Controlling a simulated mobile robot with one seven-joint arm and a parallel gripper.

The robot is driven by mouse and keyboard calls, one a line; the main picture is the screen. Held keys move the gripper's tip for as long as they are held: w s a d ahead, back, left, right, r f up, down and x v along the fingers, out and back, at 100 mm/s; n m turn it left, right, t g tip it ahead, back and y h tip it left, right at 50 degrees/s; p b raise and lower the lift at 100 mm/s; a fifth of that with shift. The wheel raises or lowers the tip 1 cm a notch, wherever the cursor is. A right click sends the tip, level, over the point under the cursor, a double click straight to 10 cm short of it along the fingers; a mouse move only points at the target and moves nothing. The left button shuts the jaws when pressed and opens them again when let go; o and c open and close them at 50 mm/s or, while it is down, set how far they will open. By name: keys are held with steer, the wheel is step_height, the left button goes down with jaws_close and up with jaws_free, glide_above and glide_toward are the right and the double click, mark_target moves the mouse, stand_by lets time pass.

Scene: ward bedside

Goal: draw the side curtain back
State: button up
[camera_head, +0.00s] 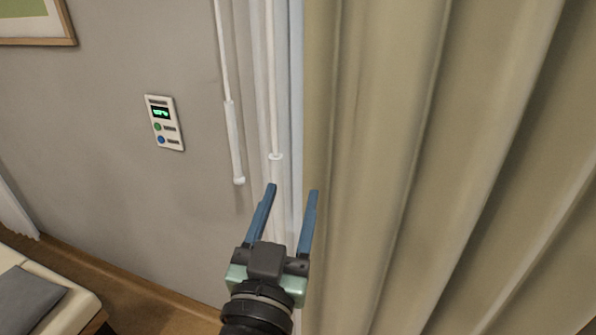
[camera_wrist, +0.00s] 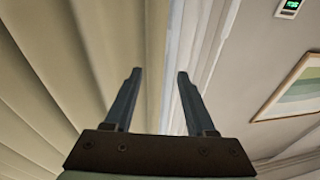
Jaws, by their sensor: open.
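The beige curtain (camera_head: 430,150) hangs in deep folds over the right half of the head view. In the wrist view the beige curtain (camera_wrist: 60,60) fills the left side. Two white rods hang left of it: one rod (camera_head: 233,140) ends in a thick handle against the wall, and a second rod (camera_head: 273,80) has its lower part running down behind my gripper. My gripper (camera_head: 293,190) is open, with its blue fingers pointing up near the second rod and the curtain's left edge. In the wrist view nothing shows clearly held between the fingertips (camera_wrist: 159,72).
A pale strip of white fabric or frame (camera_head: 296,100) lies along the curtain's edge. A wall panel (camera_head: 164,123) with a green display and a framed picture (camera_head: 38,22) are on the grey wall. A bed or couch corner (camera_head: 50,300) stands at lower left.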

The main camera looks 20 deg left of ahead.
mark_target(282, 193)
step_height(282, 193, down, 7)
steer(key=s+a+n+g, duration=0.1)
steer(key=s+a+g, duration=0.1)
steer(key=a, duration=0.1)
steer(key=shift+y, duration=0.3)
steer(key=w+p, duration=0.1)
steer(key=w, duration=0.3)
steer(key=w+a+p, duration=0.1)
steer(key=w+p, duration=0.1)
steer(key=w, duration=0.2)
steer(key=w+a+p, duration=0.1)
steer(key=w, duration=0.3)
steer(key=shift+w+a+f, duration=0.1)
steer(key=shift+a+f, duration=0.1)
jaws_close()
stand_by(0.5)
